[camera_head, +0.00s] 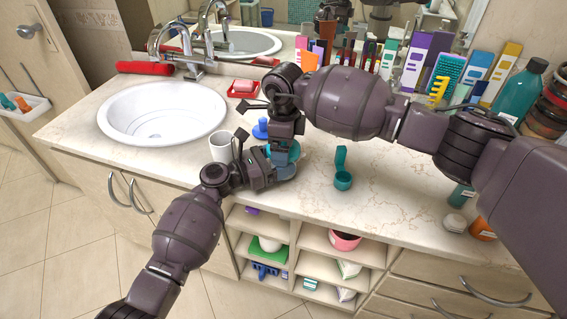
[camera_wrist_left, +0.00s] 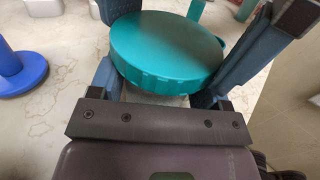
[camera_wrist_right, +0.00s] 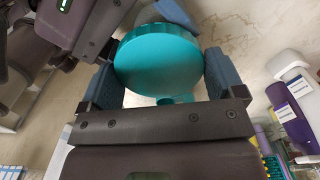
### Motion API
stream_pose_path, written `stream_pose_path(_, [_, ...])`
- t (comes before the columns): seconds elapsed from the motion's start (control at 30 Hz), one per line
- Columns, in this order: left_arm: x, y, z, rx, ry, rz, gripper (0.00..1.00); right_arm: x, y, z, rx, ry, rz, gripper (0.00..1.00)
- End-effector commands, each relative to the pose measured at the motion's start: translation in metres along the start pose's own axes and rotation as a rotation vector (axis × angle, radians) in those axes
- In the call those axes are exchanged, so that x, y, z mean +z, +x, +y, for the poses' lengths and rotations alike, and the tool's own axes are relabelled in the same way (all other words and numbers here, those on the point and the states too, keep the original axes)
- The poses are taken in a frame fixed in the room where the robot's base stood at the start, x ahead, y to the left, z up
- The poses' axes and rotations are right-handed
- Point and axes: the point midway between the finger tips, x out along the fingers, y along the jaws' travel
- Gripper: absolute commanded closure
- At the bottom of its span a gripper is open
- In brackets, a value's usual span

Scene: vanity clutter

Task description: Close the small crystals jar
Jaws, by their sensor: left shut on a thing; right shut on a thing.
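A wide round teal lid shows between my left gripper's fingers in the left wrist view (camera_wrist_left: 165,48) and between my right gripper's fingers in the right wrist view (camera_wrist_right: 160,62). I take it for the lid of the small crystals jar. My right gripper (camera_head: 283,150) comes from above and is shut on the lid. My left gripper (camera_head: 280,170) comes in low from the left and is shut at the jar, just below. The jar's body is hidden by fingers and lid, so I cannot tell how the lid sits on it.
A small teal container (camera_head: 343,180) with its flip lid up stands to the right. A white cup (camera_head: 221,146) and a blue stand (camera_head: 261,128) are close by on the left. The sink (camera_head: 163,112) lies farther left. Boxes and bottles line the back right.

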Motion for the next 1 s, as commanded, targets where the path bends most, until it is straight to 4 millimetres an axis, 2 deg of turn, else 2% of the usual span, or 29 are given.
stream_pose_path(0.3, [0.000,0.000,0.001,0.003,-0.001,0.000,0.96,0.000,0.000,0.001,0.002,0.020,0.000,0.40])
stream_pose_path(0.33, [0.000,0.000,0.001,0.003,-0.001,0.000,0.96,0.000,0.000,0.001,0.002,0.020,0.000,0.09])
stream_pose_path(0.4, [0.000,-0.001,0.001,0.003,0.000,0.000,0.96,0.000,0.000,0.001,0.002,0.020,0.000,0.00])
stream_pose_path(0.73, [0.000,0.000,0.001,0.001,0.000,0.000,0.96,0.000,-0.005,0.000,0.000,0.020,0.000,0.00])
stream_pose_path(1.0, [0.000,0.000,0.000,0.001,0.000,0.000,0.96,0.000,-0.035,0.000,-0.001,0.020,-0.001,0.00])
